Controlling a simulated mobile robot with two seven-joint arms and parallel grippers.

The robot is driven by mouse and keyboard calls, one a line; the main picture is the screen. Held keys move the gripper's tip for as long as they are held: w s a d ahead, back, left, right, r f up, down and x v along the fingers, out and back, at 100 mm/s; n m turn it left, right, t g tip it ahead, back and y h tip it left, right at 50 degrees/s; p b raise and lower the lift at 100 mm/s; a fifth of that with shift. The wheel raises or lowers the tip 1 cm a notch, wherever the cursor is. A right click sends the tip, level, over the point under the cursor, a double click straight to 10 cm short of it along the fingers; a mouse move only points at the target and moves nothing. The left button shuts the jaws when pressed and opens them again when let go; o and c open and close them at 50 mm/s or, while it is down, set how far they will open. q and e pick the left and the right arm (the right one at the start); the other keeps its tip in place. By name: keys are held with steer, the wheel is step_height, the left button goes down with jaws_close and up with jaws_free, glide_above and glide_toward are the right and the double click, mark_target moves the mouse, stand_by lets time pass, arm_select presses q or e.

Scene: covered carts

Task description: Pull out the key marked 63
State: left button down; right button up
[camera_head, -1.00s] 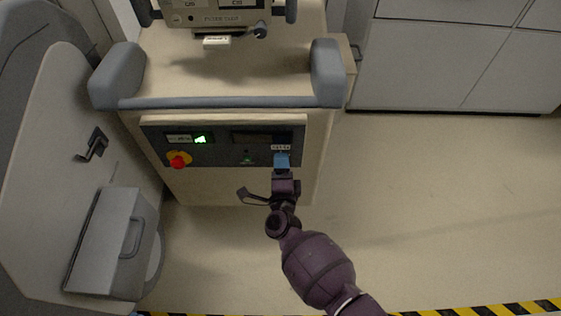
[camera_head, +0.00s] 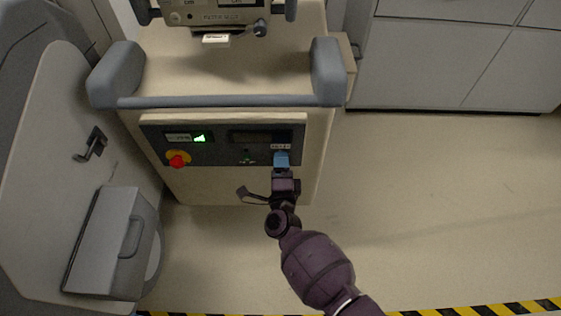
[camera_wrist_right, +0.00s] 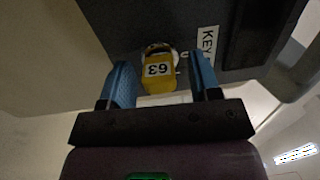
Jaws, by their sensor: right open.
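The yellow key (camera_wrist_right: 159,72) marked 63 shows upside down in the right wrist view, against the dark panel. A metal ring or lock shows at its far end. My right gripper (camera_wrist_right: 162,84) has its two blue fingers on either side of the key, with gaps between them and it. The gripper is open. In the head view my right gripper (camera_head: 281,160) is at the right part of the cart's control panel (camera_head: 210,150), below a white label, and hides the key there. My left gripper is not in view.
The panel also carries a red knob on a yellow disc (camera_head: 178,160) and a lit green display (camera_head: 200,138). A grey handle bar (camera_head: 230,101) runs above the panel. The floor at the right (camera_head: 430,200) is clear.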

steer(key=shift+c, duration=0.3)
jaws_close()
steer(key=shift+s, duration=0.1)
